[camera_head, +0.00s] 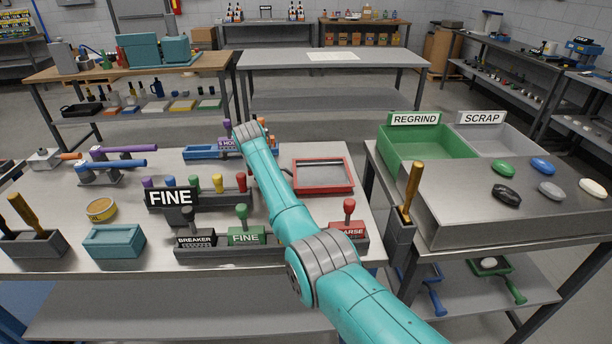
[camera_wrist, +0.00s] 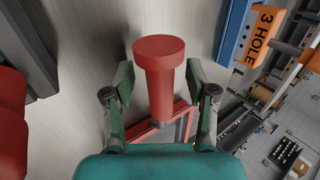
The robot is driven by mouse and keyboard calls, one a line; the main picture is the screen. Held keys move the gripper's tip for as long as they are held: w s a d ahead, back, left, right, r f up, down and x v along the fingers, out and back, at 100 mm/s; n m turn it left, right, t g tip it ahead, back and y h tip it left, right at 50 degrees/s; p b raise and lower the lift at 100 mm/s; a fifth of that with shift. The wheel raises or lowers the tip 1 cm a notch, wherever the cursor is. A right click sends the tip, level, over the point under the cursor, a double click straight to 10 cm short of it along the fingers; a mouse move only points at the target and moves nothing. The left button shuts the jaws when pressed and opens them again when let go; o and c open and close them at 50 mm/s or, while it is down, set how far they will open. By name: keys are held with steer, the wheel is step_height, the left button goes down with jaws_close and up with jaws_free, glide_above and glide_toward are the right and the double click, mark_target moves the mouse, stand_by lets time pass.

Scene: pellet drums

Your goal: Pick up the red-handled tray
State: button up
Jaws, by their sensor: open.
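The red-handled tray shows in the head view as a flat red frame (camera_head: 323,188) with a grey inside, lying at the right back of the near table. In the wrist view its red frame (camera_wrist: 186,128) shows beyond a thick red handle (camera_wrist: 160,88) with a wider round end. My gripper (camera_wrist: 160,78) is open, with one finger on each side of the handle. A gap shows between each finger and the handle. In the head view my arm hides the gripper and the handle.
A blue holder (camera_wrist: 232,38) with an orange "3 HOLE" label stands close by on the right in the wrist view. Coloured knobs, a FINE sign (camera_head: 171,197) and a teal box (camera_head: 113,241) crowd the table's left. A green REGRIND bin (camera_head: 408,178) stands right.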

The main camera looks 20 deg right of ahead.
steer(key=shift+w+f, duration=0.15)
steer(key=shift+f, duration=0.05)
jaws_close()
steer(key=shift+r, duration=0.1)
